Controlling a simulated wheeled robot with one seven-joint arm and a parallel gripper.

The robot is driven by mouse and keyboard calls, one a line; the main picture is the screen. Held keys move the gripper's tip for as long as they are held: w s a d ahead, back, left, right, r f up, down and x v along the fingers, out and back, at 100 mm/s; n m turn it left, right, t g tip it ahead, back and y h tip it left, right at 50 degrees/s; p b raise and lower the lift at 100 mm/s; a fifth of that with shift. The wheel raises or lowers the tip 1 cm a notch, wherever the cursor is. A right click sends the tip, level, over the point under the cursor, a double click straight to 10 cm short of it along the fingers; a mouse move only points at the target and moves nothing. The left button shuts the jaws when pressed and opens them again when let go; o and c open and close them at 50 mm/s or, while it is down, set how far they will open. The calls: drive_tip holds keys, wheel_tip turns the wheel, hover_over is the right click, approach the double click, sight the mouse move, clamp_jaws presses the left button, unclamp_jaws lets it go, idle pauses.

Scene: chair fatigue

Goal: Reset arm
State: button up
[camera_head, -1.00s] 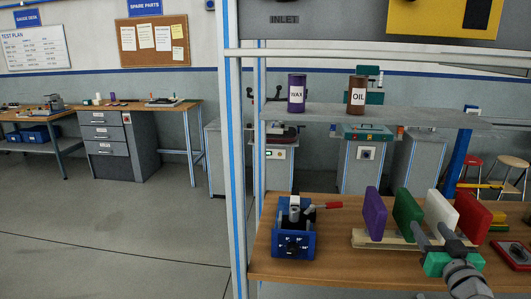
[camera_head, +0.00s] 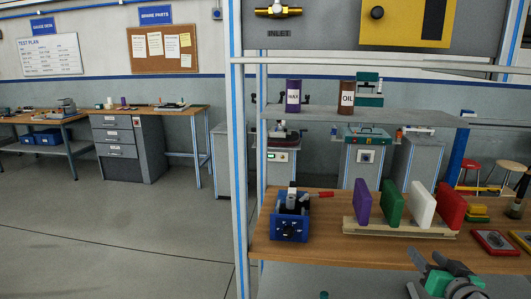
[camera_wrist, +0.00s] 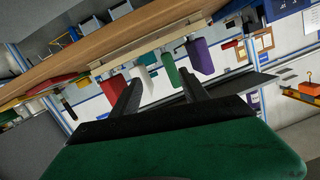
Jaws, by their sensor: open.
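My gripper (camera_head: 428,262) is at the lower right of the head view, in front of the bench's front edge, with its green housing and dark fingers. In the wrist view the two dark fingers (camera_wrist: 160,95) stand apart with nothing between them. The workbench (camera_head: 340,255) carries a wooden rack (camera_head: 400,231) that holds upright purple (camera_head: 362,202), green (camera_head: 391,207), white (camera_head: 422,205) and red (camera_head: 451,208) blocks. My gripper is apart from the blocks.
A blue box (camera_head: 289,229) with tools stands on the bench left of the rack. A shelf (camera_head: 350,114) above bears WAX (camera_head: 293,97) and OIL (camera_head: 346,98) cans. A frame post (camera_head: 239,160) rises at the bench's left end. Open floor (camera_head: 110,235) lies to the left.

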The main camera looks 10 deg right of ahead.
drive_tip(key=s+a+f+m+g+y, duration=0.1)
drive_tip(key=s+a+f+m+g, duration=0.1)
drive_tip(key=s+f+g, duration=0.45)
drive_tip(key=s+a+f+m+g+y, duration=0.1)
drive_tip(key=s+f+m+g, duration=0.2)
drive_tip(key=s+f, duration=0.65)
drive_tip(key=s+a+f+g+y+p, duration=0.1)
drive_tip(key=s+a+f+g+p, duration=0.1)
drive_tip(key=s+a+g, duration=0.35)
drive_tip(key=w+a+r+n+t+p, duration=0.1)
drive_tip(key=w+a+r+n, duration=0.2)
drive_tip(key=a, duration=0.5)
drive_tip(key=w+a+r+n+t+p, duration=0.1)
drive_tip(key=w+a+r+n+p, duration=0.1)
drive_tip(key=w+a+r, duration=0.3)
drive_tip(key=w+a+r+n+p, duration=0.2)
drive_tip(key=w+a+r+n, duration=0.2)
drive_tip(key=a, duration=0.6)
wheel_tip(320, 180, up, 2)
drive_tip(key=shift+a+r+n+t, duration=0.1)
drive_tip(key=shift+a+n+t, duration=0.25)
drive_tip(key=shift+n+t, duration=0.05)
drive_tip(key=shift+d, duration=0.1)
